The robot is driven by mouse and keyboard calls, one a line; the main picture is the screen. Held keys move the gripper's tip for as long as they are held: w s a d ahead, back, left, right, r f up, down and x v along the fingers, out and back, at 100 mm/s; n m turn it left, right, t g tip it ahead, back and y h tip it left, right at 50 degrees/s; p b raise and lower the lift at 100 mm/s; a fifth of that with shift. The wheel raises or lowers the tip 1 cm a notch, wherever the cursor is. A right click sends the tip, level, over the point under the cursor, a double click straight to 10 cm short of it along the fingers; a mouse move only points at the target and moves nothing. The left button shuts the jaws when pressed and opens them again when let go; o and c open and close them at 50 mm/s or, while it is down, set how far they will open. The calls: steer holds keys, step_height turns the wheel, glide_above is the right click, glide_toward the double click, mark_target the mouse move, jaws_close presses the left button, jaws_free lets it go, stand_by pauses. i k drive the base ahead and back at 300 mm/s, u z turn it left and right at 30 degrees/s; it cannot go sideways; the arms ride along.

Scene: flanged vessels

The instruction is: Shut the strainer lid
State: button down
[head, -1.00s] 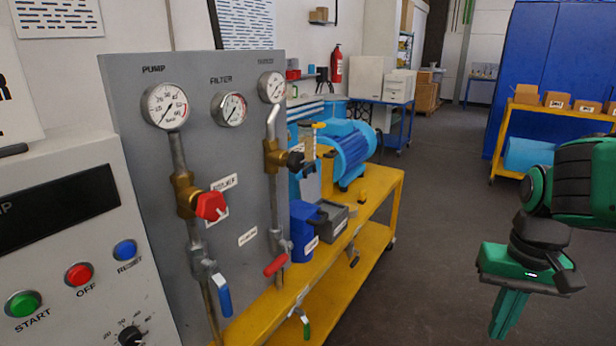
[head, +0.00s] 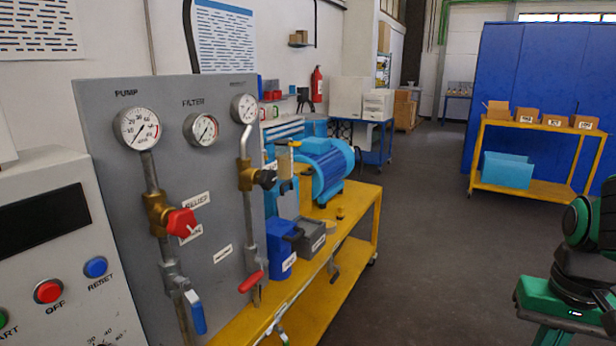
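I cannot make out a strainer lid for certain. A small clear, amber-tinted vessel (head: 285,160) stands behind the grey gauge panel on the yellow bench, partly hidden by a valve; whether it is the strainer I cannot tell. My gripper (head: 548,338) is at the lower right, a green body on dark joints, over the floor and well apart from the bench. Its fingertips are cut off by the bottom edge, so its opening and anything in it do not show.
The grey gauge panel (head: 235,215) with red-handled valves stands at left, beside a control box (head: 60,255) with buttons. The yellow bench (head: 325,285) carries a blue motor (head: 327,170), a blue box (head: 283,245) and a grey box (head: 312,238). Open floor (head: 420,240) lies right of it.

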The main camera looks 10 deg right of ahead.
mark_target(287, 205)
steer(key=z, duration=0.3)
steer(key=i, duration=1.15)
steer(key=u, duration=0.45)
steer(key=i, duration=0.6)
steer(key=u, duration=0.45)
